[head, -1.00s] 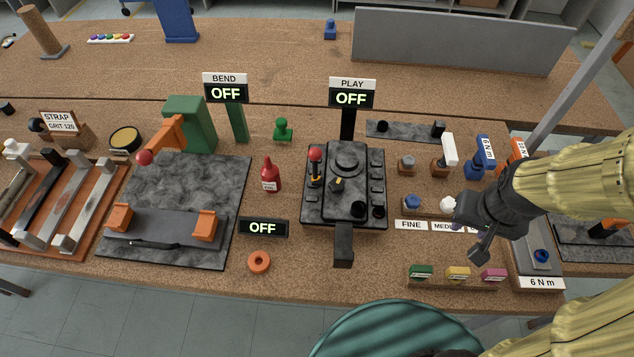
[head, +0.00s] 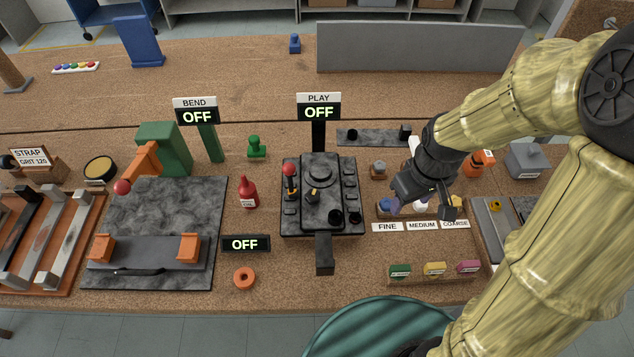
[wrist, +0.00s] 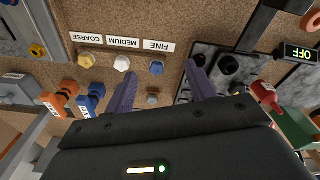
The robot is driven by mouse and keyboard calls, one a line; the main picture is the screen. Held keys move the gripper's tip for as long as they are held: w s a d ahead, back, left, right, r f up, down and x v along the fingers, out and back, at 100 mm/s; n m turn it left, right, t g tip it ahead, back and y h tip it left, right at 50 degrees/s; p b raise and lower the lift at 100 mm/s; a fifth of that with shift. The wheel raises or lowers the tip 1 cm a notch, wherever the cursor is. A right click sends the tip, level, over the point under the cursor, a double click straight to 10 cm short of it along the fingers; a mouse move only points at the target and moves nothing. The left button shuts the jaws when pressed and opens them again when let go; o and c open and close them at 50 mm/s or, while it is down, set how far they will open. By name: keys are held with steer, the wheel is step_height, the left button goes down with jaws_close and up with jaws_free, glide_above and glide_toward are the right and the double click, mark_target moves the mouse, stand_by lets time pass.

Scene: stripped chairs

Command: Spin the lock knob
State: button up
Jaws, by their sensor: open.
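A dark grey fixture (head: 292,221) stands mid-bench under the PLAY sign, which reads OFF. It carries a round dial (head: 320,174), a red-tipped lever (head: 289,177), a small yellow-marked lever (head: 312,195) and black knobs (head: 336,217) at its front right. No part is labelled as the lock knob, so I cannot tell which one it is. My gripper (head: 425,206) is open and empty, right of the fixture, above the row of small knobs. In the wrist view, my gripper (wrist: 161,72) frames the blue knob (wrist: 157,68) by the FINE label; one finger overlaps the fixture's edge.
Labels FINE, MEDIUM and COARSE (head: 422,226) lie before the small knobs. Coloured blocks (head: 435,269) sit at the front right. A red bottle (head: 248,191) and an OFF display (head: 245,244) stand left of the fixture. The PLAY post (head: 318,134) rises behind it.

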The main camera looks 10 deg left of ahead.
mark_target(314, 194)
steer(key=w+a+r+n+g+y+p, duration=0.1)
steer(key=w+a+r+n+p, duration=0.2)
steer(key=a+n, duration=0.4)
steer(key=w+a+r+n+g+y+p, duration=0.2)
steer(key=w+a+r+n+p, duration=0.2)
steer(key=a+n, duration=0.3)
steer(key=r+n, duration=0.1)
steer(key=n, duration=0.2)
steer(key=shift+w+a+y, duration=0.2)
steer(key=shift+a+y, duration=0.1)
steer(key=shift+a, duration=0.1)
steer(key=shift+f, duration=0.1)
steer(key=p+x, duration=0.1)
steer(key=x, duration=0.4)
steer(key=p+x, duration=0.1)
steer(key=x, duration=0.5)
steer(key=p+x, duration=0.1)
steer(key=x, duration=0.5)
steer(key=shift+s+f, duration=0.1)
steer(key=shift+s, duration=0.25)
steer(key=shift+c, duration=0.2)
steer(key=c, duration=0.9)
